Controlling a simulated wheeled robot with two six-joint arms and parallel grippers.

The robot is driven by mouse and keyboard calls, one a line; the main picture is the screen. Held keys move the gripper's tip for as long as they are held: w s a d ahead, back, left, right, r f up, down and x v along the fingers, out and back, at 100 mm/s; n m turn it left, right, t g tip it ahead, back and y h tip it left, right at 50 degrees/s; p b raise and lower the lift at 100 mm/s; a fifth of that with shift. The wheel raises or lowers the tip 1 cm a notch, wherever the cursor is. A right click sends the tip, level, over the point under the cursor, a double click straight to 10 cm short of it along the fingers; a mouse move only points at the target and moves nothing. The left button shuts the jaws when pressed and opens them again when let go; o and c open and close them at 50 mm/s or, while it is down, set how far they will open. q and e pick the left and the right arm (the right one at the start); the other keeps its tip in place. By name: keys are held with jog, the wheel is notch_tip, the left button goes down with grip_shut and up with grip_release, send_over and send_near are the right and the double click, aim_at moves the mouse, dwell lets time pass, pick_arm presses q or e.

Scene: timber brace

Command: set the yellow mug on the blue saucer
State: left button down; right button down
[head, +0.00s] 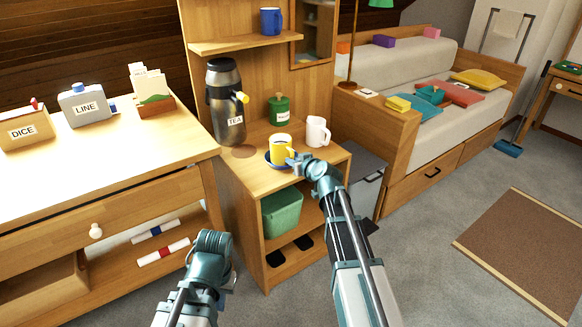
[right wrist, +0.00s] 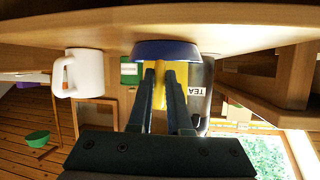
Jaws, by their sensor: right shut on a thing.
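The yellow mug (head: 281,146) stands upright over the blue saucer (head: 268,160) on the small wooden cabinet, and appears to sit within its rim. My right gripper (head: 294,160) is at the mug's near right side, shut on it. The right wrist view is upside down; there the fingers (right wrist: 166,76) close on a yellow part of the mug (right wrist: 160,68), right by the saucer (right wrist: 166,48). The fingers hide much of the mug there, and any small gap to the saucer cannot be told. My left gripper (head: 212,242) is low in front of the desk, away from the mug; its jaws are unclear.
A white mug (head: 317,131) stands just right of the saucer. A tea dispenser (head: 225,102) stands to the left and a green canister (head: 279,110) behind. A blue mug (head: 270,21) is on the shelf above. A green bin (head: 281,214) sits below the cabinet top.

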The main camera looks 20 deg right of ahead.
jog(key=c, duration=0.8)
grip_release()
jog(key=shift+c, duration=0.2)
jog(key=shift+s+r, duration=0.1)
jog(key=p+v, duration=0.4)
jog(key=v, duration=0.8)
jog(key=shift+p, duration=0.4)
